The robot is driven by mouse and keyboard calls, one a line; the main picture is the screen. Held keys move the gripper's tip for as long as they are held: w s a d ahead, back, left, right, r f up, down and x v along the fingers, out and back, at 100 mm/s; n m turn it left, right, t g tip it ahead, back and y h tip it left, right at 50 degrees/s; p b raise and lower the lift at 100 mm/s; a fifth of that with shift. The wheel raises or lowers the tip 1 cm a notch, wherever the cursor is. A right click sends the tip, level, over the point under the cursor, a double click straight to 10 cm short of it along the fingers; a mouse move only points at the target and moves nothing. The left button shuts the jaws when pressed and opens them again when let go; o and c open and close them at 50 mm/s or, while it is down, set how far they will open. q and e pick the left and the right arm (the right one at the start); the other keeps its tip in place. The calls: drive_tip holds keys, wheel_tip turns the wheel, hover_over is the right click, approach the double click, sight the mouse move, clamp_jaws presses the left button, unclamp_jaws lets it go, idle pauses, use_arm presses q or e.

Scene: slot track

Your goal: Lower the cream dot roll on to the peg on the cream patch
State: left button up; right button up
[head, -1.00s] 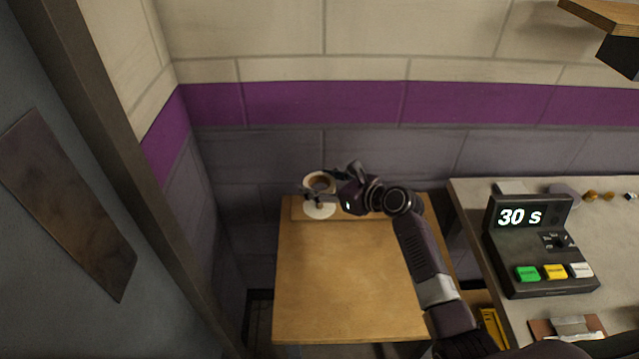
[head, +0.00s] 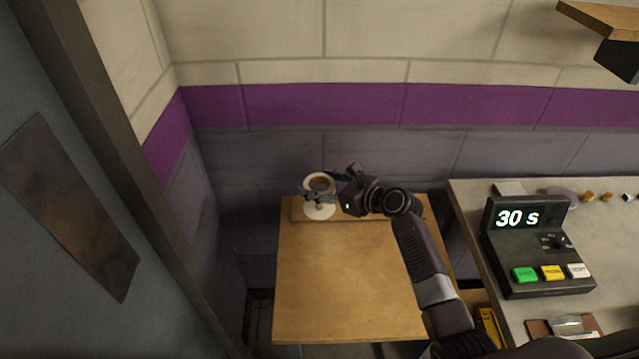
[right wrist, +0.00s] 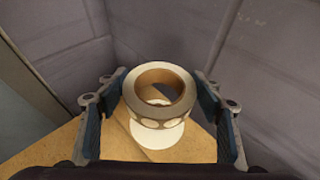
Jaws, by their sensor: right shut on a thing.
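The cream dot roll (head: 319,181) is a cream ring with a tan inside and a band of pale dots, which shows in the right wrist view (right wrist: 178,116). My right gripper (head: 318,188) is shut on it, with one dark blue finger on each side. The roll is roughly level above the round cream patch (head: 319,213) at the back of the wooden table. A small tan bit, likely the peg (head: 320,206), shows under the roll; most of it is hidden. I cannot tell how well the hole lines up with it. My left gripper is not in view.
The wooden table (head: 345,290) is bare in front of the patch. Walls stand close behind and to the left. At right, a grey counter (head: 470,200) holds a timer box (head: 535,245) reading 30 s and several small items.

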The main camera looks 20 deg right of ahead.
sight(319, 208)
drive_tip(key=shift+f, duration=0.2)
drive_tip(key=shift+f+b, duration=0.9)
drive_tip(key=shift+f, duration=0.9)
drive_tip(key=shift+f, duration=0.15)
drive_tip(key=shift+f+b, duration=0.4)
drive_tip(key=shift+f, duration=0.3)
drive_tip(key=shift+f, duration=0.15)
drive_tip(key=shift+f, duration=0.3)
